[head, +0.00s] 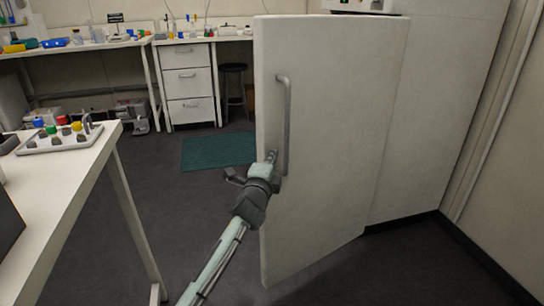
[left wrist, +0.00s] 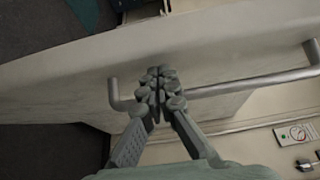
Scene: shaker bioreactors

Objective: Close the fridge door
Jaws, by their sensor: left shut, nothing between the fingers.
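The white fridge door (head: 335,150) stands upright, swung out from the tall white fridge body (head: 435,120) at its right. A grey vertical bar handle (head: 287,115) is near the door's left edge. My left gripper (head: 272,157) is shut and empty at the handle's lower end. In the left wrist view, the closed fingertips (left wrist: 160,86) lie beside the door face, close to the handle bar (left wrist: 245,83) near one end of it. I cannot tell whether they touch the door or the handle. My right gripper is out of view.
A white table (head: 70,200) with a tray of coloured knobs (head: 55,140) stands at the left. A lab bench with drawers (head: 190,85) and a dark stool (head: 235,85) are at the back. A green mat (head: 218,151) lies on open dark floor.

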